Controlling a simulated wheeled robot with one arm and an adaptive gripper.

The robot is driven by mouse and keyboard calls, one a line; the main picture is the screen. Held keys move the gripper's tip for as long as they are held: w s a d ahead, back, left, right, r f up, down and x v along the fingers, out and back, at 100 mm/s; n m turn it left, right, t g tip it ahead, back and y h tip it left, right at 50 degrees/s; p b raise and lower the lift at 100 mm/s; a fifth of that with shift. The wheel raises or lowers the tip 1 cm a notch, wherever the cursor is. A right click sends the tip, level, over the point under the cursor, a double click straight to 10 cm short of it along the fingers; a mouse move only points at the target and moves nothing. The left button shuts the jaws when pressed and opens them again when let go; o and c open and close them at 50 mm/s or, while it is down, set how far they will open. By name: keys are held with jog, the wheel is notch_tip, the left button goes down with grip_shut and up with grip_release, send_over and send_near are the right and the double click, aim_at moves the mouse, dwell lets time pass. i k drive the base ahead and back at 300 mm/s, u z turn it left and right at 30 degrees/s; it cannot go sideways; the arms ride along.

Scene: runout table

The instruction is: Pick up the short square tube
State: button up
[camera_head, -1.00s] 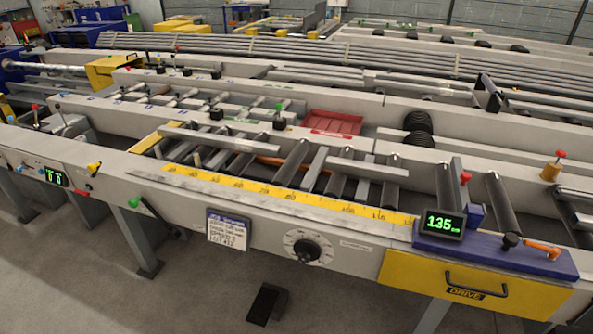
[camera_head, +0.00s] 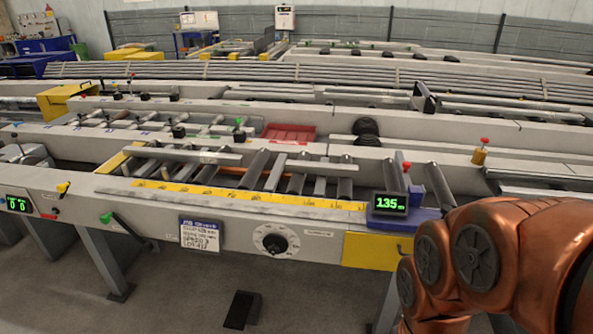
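Several light grey bars that look like square tubes lie on the rollers of the runout table (camera_head: 130,184). One bar (camera_head: 190,155) lies left to right at the left part of the rollers. A second bar (camera_head: 325,168) lies left to right farther right. A shorter-looking bar (camera_head: 275,173) lies front to back between the dark rollers, near the second bar's left end. I cannot tell for certain which is the short square tube. My gripper is out of view; only copper-coloured links of my arm show at the lower right, in front of the table's right part.
A yellow ruler strip (camera_head: 250,196) runs along the table's front. A display reading 135 (camera_head: 391,203) stands at its right end. A red tray (camera_head: 289,133) sits behind the rollers. A green-knobbed lever (camera_head: 106,217) sticks out in front. A black pedal (camera_head: 241,310) is on the floor.

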aim_at(318, 168)
jog(key=u, duration=0.1)
jog(key=i, duration=1.65)
jog(key=u, duration=0.7)
